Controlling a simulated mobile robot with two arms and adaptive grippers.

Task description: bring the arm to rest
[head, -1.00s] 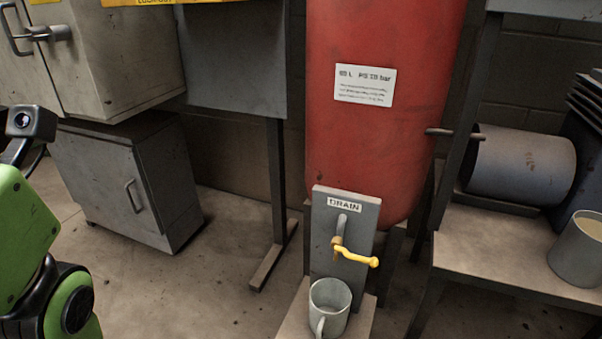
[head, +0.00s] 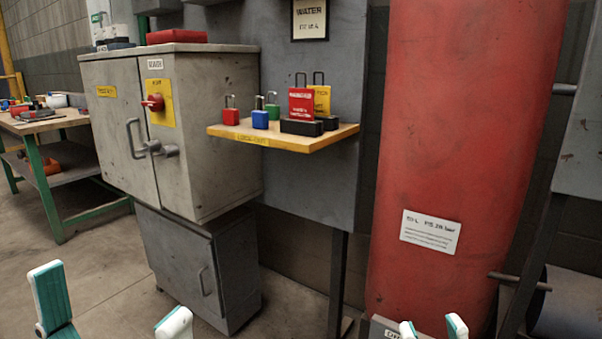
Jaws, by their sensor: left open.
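My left gripper (head: 113,312) is at the bottom left of the head view. Its two white and teal fingers stand wide apart with nothing visible between them. The floor and the lower grey cabinet show behind it. My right gripper (head: 432,327) is at the bottom edge, in front of the red tank (head: 455,130). Only its fingertips show; they are apart, with nothing visible between them. The rest of both arms is out of view.
A grey cabinet with a red switch (head: 153,103) stands above a lower cabinet (head: 180,262). A shelf (head: 230,133) holds several padlocks. A green-legged workbench (head: 62,122) is at the far left. Floor (head: 105,265) is clear between workbench and lower cabinet.

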